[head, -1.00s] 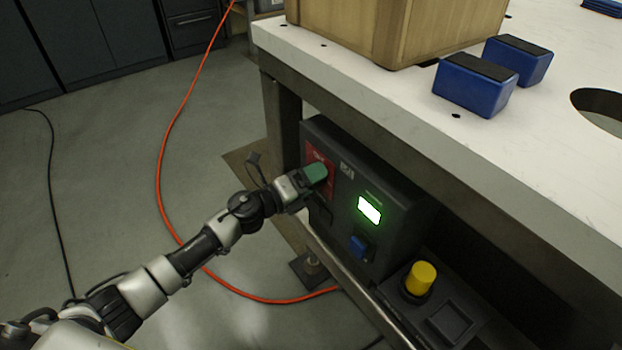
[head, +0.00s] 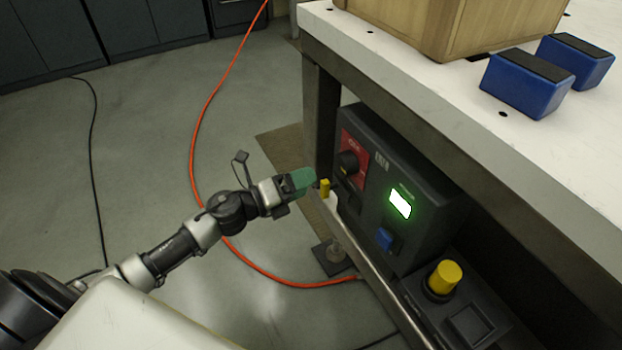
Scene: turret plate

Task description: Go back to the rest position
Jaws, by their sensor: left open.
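My left gripper (head: 303,180) is in the middle of the head view, with its green fingertips pointing right toward a dark control box (head: 428,200) under the table. It is open, and I see nothing held in it. A gap shows between the fingertips and the box. The box has a red panel (head: 354,143) with a black rotary knob (head: 347,162), a lit green-white screen (head: 400,204) and a blue switch (head: 385,239). A small yellow piece (head: 324,187) shows just beyond the fingertips. My right gripper is not in view.
The white tabletop (head: 430,110) carries a wooden box (head: 420,25) and two blue blocks (head: 527,83). A yellow button (head: 445,277) sits on a dark unit below. An orange cable (head: 200,130) and a black cable (head: 93,130) lie on the open floor to the left.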

